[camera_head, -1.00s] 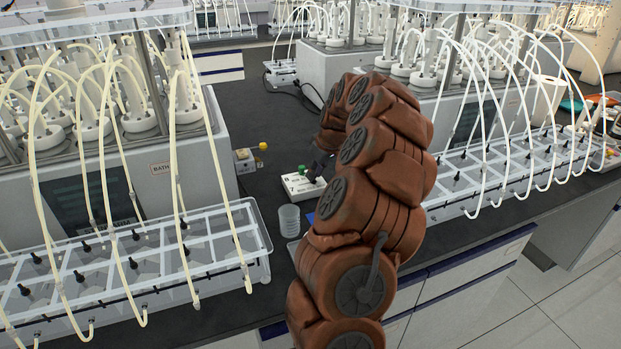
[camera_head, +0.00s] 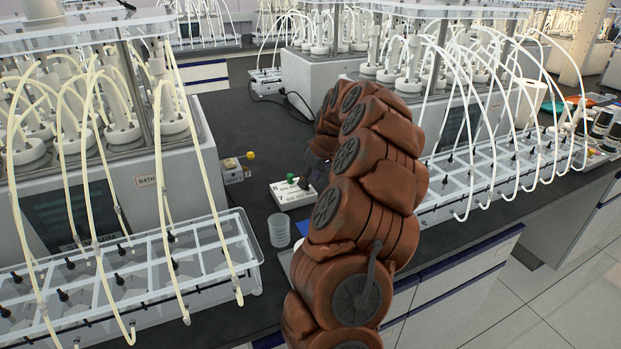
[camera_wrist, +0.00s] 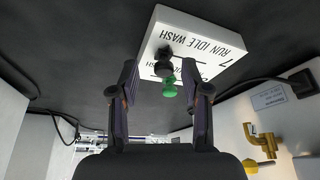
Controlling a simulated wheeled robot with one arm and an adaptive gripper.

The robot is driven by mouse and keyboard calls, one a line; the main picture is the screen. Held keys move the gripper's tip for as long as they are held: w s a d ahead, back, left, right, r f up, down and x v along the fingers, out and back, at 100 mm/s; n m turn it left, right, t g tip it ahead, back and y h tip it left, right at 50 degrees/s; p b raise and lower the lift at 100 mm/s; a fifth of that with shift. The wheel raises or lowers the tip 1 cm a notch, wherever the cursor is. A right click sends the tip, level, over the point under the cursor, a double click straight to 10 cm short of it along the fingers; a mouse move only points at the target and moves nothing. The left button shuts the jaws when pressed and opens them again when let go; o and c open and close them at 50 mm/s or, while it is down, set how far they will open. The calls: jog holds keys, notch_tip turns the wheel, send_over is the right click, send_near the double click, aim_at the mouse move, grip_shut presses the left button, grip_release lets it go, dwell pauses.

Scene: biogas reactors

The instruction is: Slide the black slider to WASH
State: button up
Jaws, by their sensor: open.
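The white control box (camera_head: 293,195) sits on the dark bench, left of my arm in the head view. The wrist view shows it at the upper middle (camera_wrist: 205,45), with RUN, IDLE and WASH printed along its face. A black knob (camera_wrist: 163,67), apparently the slider, stands up from it; I cannot tell which word it is at. A green knob (camera_wrist: 168,88) shows just below it, and also in the head view (camera_head: 290,178). My gripper (camera_wrist: 165,88) is open, its fingers on either side of the green knob in the picture. I see no clear contact.
A clear cup (camera_head: 279,230) stands in front of the box. A small device with a yellow knob (camera_head: 238,167) is behind it to the left. Tubed clear trays (camera_head: 140,275) flank the space.

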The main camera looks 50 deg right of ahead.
jog(key=v, duration=1.2)
dwell(0.4)
